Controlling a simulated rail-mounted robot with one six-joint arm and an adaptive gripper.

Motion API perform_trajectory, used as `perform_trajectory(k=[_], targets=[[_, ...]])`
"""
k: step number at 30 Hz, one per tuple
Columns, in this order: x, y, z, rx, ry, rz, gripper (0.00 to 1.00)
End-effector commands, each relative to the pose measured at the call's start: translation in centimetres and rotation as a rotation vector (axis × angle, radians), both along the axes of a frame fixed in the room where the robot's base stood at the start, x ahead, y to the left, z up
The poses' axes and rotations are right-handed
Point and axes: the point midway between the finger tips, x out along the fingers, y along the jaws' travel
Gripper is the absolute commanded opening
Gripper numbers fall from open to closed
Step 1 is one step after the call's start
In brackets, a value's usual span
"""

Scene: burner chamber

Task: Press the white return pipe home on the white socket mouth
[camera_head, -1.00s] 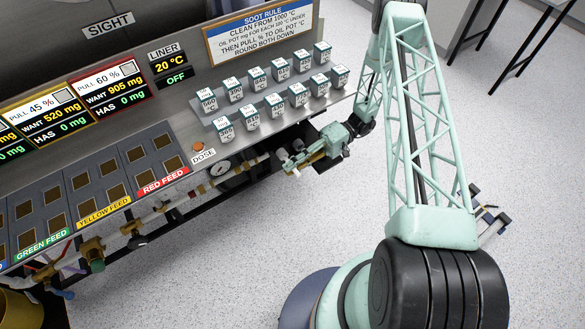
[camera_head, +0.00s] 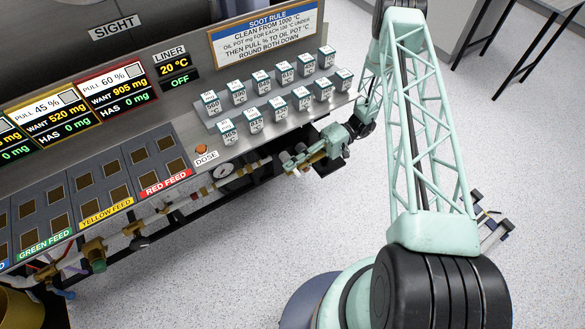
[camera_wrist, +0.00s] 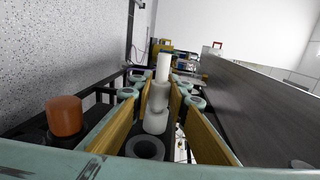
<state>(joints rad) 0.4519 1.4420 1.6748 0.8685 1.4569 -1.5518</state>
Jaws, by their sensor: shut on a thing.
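My gripper (camera_head: 296,164) is at the front edge of the bench, low beside the pipework under the panel. In the wrist view my gripper (camera_wrist: 157,108) has its two yellow-padded fingers on either side of a white return pipe (camera_wrist: 157,96) and is shut on it. The pipe looks like stacked white cylinders, with a narrower white part at its far end. I cannot tell whether that far part is the socket mouth or the pipe itself. Contact between pipe and socket is not clear in either view.
An orange cap (camera_wrist: 65,116) on a dark mount stands left of the fingers in the wrist view. A grey bench wall (camera_wrist: 265,105) runs close on the right. A round gauge (camera_head: 223,171) and brass valves (camera_head: 95,249) line the bench front. Open floor lies in front.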

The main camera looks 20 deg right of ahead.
Motion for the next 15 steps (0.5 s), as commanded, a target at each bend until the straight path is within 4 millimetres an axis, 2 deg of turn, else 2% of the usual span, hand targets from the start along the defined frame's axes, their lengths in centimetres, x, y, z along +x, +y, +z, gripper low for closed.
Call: perform_trajectory(k=[10, 11, 15], targets=[[0.7, 0.16, 0.01, -0.001, 0.0, -0.001, 0.0], [0.69, 0.16, 0.01, -0.001, 0.0, -0.001, 0.17], [0.66, 0.16, 0.01, -0.001, 0.0, -0.001, 0.3]])
